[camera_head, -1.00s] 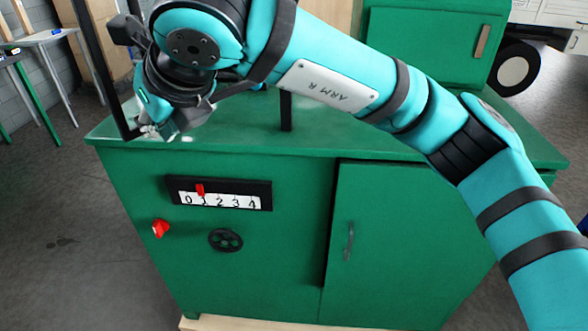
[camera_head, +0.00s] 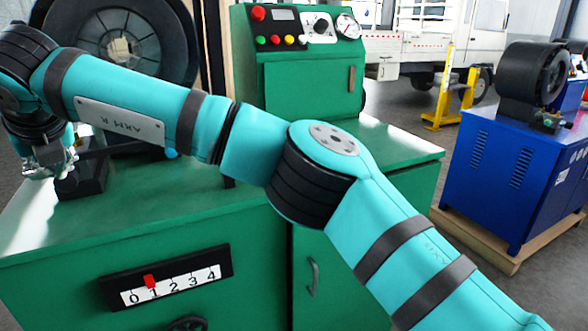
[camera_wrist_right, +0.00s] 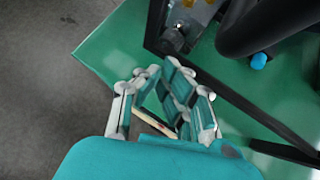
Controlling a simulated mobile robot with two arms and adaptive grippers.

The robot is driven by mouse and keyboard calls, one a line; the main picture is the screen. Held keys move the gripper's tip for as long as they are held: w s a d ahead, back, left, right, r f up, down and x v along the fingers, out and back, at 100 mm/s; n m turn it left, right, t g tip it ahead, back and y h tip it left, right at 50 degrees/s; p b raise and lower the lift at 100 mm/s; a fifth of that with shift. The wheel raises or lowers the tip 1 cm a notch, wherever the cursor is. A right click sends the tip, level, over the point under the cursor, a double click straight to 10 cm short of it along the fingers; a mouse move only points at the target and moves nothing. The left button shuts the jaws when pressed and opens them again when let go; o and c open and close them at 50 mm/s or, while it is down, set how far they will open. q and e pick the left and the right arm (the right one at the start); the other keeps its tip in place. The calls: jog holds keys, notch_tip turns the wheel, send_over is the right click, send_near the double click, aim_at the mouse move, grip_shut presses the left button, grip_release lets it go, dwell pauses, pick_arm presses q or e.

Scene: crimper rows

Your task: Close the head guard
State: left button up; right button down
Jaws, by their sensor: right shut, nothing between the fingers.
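The green crimper (camera_head: 260,255) has a large round black head (camera_head: 150,70) at the back left, partly behind my right arm. The guard shows as thin black bars; an upright one (camera_head: 213,75) stands right of the head. In the right wrist view a guard bar (camera_wrist_right: 245,103) runs diagonally over the green top, from a corner near the fingertips. I cannot tell how far the guard stands open. My right gripper (camera_head: 48,165) is over the left part of the top; in the wrist view its fingers (camera_wrist_right: 165,78) are shut and empty, close to the bar. My left gripper is out of view.
A red-marked number scale (camera_head: 165,282) is on the crimper's front. A control box (camera_head: 300,70) stands behind it. A blue machine (camera_head: 515,165) stands on a pallet to the right. A yellow post (camera_head: 443,90) and a truck (camera_head: 440,45) are behind. Grey floor is free between the machines.

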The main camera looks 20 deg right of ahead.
jog(key=shift+w+a+r+p, duration=0.15)
jog(key=shift+w+p, duration=0.2)
jog(key=shift+w, duration=0.85)
jog(key=shift+w+r, duration=0.1)
jog(key=shift+w, duration=0.05)
